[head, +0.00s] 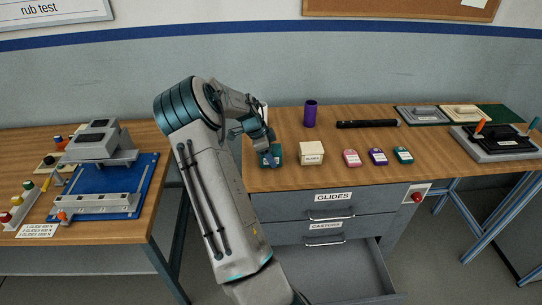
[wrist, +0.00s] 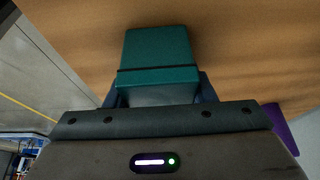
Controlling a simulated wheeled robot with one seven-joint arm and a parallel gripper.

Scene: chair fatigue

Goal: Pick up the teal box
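The teal box (head: 276,160) sits on the wooden top of the drawer bench, near its left front corner, in the head view. My gripper (head: 270,150) is lowered onto it from above and hides part of it. In the wrist view the teal box (wrist: 158,50) shows a dark seam across it. The blue fingers of my gripper (wrist: 160,92) lie on either side of its near end, close to its sides. I cannot tell whether they touch it or have closed on it.
A cream box (head: 311,153) stands just right of the teal box. Pink (head: 351,158), purple (head: 378,157) and small teal (head: 403,155) items follow in a row. A purple cylinder (head: 310,113) and a black bar (head: 367,124) are behind. A lower drawer (head: 340,275) is open.

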